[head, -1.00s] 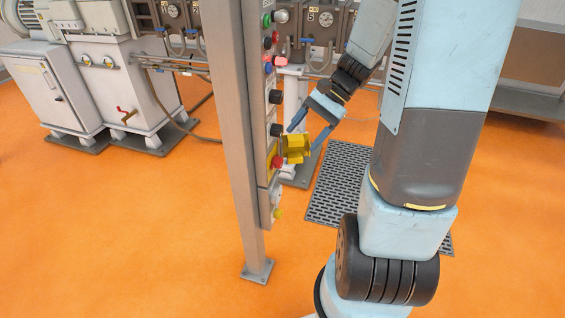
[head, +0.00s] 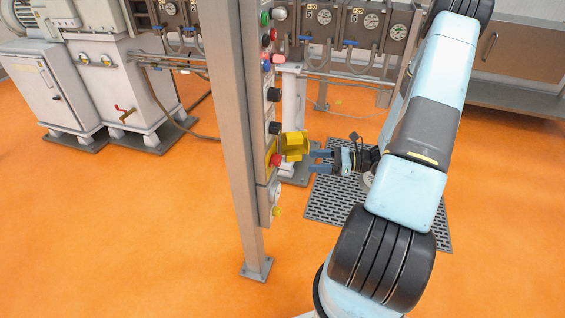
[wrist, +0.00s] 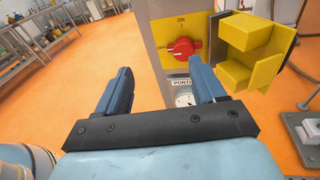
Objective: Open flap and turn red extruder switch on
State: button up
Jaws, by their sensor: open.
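The yellow flap (head: 295,146) stands swung open at the side of the control panel, and it also shows in the wrist view (wrist: 250,48), to the right of the switch. The red extruder switch (wrist: 182,47) sits uncovered on a yellow plate under an "ON" mark, its handle roughly level. In the head view the switch (head: 275,160) is at the panel's lower part. My gripper (head: 314,160) is open and empty. It points at the panel just right of the flap. In the wrist view my gripper's fingers (wrist: 158,82) are spread below the switch, apart from it.
The grey panel post (head: 235,130) carries several buttons and knobs above the switch. A floor grate (head: 330,200) lies under my arm. The orange floor in front is clear.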

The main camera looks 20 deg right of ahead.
aim_at(276, 160)
notch_tip(276, 160, down, 5)
jog(key=d+m+t, duration=0.2)
jog(key=m+t, duration=0.1)
jog(key=m, duration=0.1)
jog(key=x, duration=1.3)
jog(key=shift+w+f+h, duration=0.15)
jog(key=shift+w+h, duration=0.25)
jog(key=shift+w, duration=0.15)
jog(key=c, duration=1.1)
